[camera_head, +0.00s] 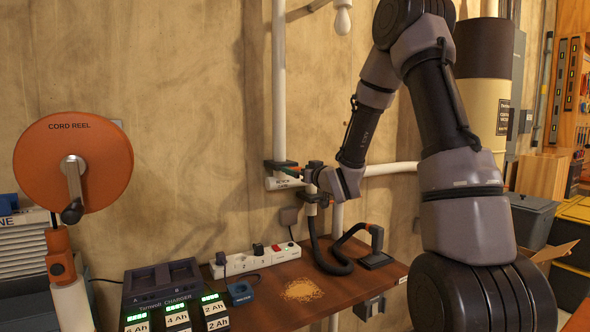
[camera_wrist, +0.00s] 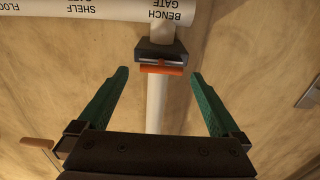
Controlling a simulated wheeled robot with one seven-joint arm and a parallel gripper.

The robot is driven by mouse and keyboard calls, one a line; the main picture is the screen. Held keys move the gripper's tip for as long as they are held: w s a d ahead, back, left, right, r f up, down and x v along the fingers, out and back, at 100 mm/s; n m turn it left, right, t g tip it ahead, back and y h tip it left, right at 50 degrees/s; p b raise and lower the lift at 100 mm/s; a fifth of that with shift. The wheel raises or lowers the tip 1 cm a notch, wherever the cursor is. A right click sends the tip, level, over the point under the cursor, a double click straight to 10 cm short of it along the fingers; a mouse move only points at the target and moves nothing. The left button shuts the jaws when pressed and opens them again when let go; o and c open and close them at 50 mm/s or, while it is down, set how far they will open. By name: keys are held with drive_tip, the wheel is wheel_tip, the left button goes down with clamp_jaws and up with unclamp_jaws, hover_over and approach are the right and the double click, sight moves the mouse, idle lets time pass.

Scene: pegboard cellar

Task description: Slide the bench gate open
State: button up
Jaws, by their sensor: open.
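The bench gate (camera_wrist: 162,50) is a dark block on a white pipe, with an orange handle (camera_wrist: 162,71) on its near side. In the wrist view the label "BENCH GATE" reads upside down beside it. The gate also shows small in the head view (camera_head: 279,163), low on the vertical pipe. My gripper (camera_wrist: 159,74) is open, its green fingers on either side of the handle, with clear gaps on both sides. Whether the fingertips reach as deep as the handle I cannot tell. In the head view my gripper (camera_head: 291,168) is small and partly mixed with the gate.
A horizontal white pipe (camera_wrist: 95,8) also carries shelf and floor labels. Below are a wooden bench (camera_head: 290,292), a power strip (camera_head: 255,261), a black hose (camera_head: 322,255) and chargers (camera_head: 160,280). An orange cord reel (camera_head: 100,160) stands left.

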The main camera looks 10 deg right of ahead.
drive_tip(key=shift+x, duration=1.7)
clamp_jaws()
